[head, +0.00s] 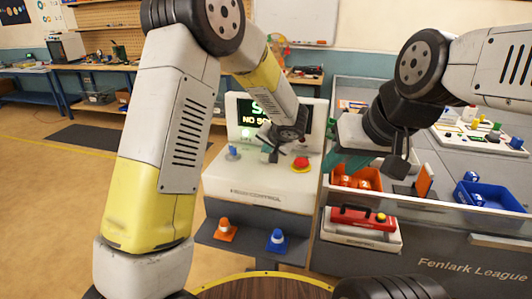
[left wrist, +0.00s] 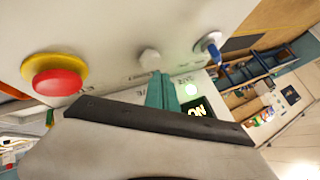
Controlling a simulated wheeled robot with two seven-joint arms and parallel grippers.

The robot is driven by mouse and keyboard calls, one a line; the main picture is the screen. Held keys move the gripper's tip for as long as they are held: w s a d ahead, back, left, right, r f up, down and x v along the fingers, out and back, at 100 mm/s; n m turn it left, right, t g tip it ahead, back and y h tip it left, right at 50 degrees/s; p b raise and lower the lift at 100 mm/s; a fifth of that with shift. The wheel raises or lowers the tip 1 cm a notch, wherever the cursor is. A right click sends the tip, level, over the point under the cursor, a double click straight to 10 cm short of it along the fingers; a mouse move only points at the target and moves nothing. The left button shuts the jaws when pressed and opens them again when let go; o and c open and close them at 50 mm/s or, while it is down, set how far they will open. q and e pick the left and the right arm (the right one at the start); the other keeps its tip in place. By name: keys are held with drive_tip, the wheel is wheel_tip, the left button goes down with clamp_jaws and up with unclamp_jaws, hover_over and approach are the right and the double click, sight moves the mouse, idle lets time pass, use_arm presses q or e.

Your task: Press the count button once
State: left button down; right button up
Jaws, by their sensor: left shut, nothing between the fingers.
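A pale control console (head: 262,190) carries a red button on a yellow collar (head: 302,164), a blue-tipped switch (head: 233,152) and a lit screen (head: 248,117). In the left wrist view the red button (left wrist: 58,82), a small pale button (left wrist: 150,60) and the blue switch (left wrist: 208,45) form a row. The printed labels are too small to read. My left gripper (head: 273,154) is shut and empty over the console; its teal fingertips (left wrist: 157,76) are at the pale button, and I cannot tell whether they touch. My right gripper (head: 346,163) is right of the console; its opening is unclear.
A green lamp (left wrist: 190,90) glows beside the screen. Open floor lies left.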

use_arm(q)
drive_tip(key=shift+f, duration=0.1)
idle(0.7)
drive_tip(key=shift+f, duration=0.3)
drive_tip(key=shift+f, duration=0.55)
idle(0.9)
drive_tip(key=shift+r, duration=0.95)
drive_tip(key=shift+r, duration=2.55)
